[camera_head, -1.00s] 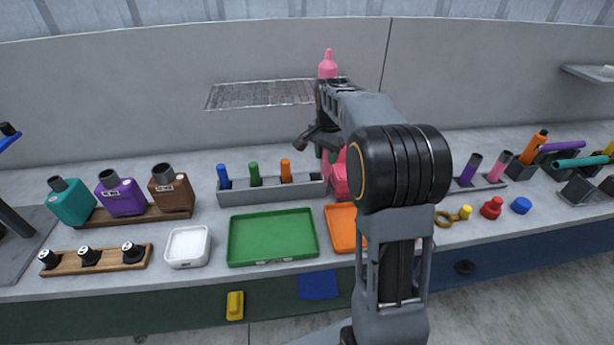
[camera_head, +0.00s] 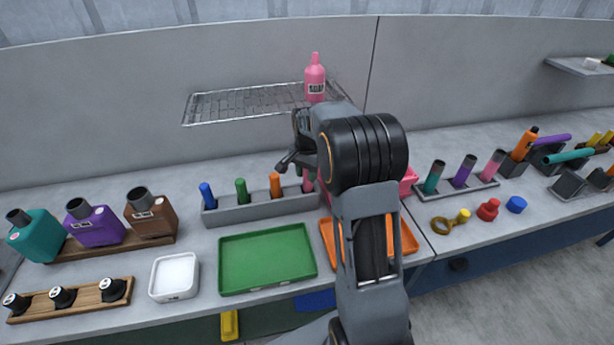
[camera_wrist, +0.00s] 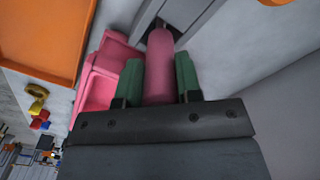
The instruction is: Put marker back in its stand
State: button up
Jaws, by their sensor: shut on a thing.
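A pink marker (camera_wrist: 160,62) is held upright between the green fingers of my gripper (camera_wrist: 158,80), which is shut on it. The grey marker stand (camera_head: 262,207) holds a blue marker (camera_head: 206,195), a green marker (camera_head: 241,190) and an orange marker (camera_head: 275,185). The pink marker also shows in the head view (camera_head: 309,183), at the stand's right end. In the wrist view its far end meets a dark slot in the grey stand (camera_wrist: 197,14); I cannot tell how deep it sits. My arm hides most of the gripper in the head view.
A pink box (camera_wrist: 103,78) stands close beside the held marker. A green tray (camera_head: 267,258) and an orange tray (camera_head: 411,243) lie in front. A wire shelf (camera_head: 240,102) with a pink soap bottle (camera_head: 315,80) is above and behind.

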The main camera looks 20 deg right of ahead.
jog(key=shift+f, duration=0.8)
jog(key=shift+f, duration=0.2)
jog(key=o, duration=0.9)
jog(key=shift+r, duration=0.1)
